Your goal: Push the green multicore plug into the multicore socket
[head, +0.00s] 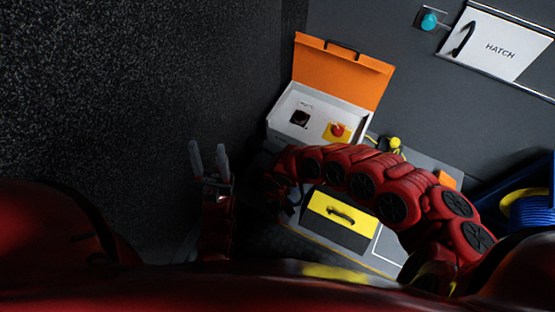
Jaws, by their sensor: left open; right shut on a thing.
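A white box (283,133) with a raised orange lid stands at the back of the counter. On its face is a dark square socket (299,119) under a small label, which looks like the multicore socket. My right arm arches in from the right across the counter. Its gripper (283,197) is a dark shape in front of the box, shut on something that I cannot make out. I cannot see the green multicore plug. My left gripper (209,158) is open and empty, left of the box, with its fingers pointing up the picture.
A red button (338,130) on a yellow plate sits right of the socket. A yellow-topped case (340,212) is below my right arm. A yellow knobbed thing (394,143), a blue cable reel (530,210), a teal knob (429,21) and a white hatch (496,45) are to the right.

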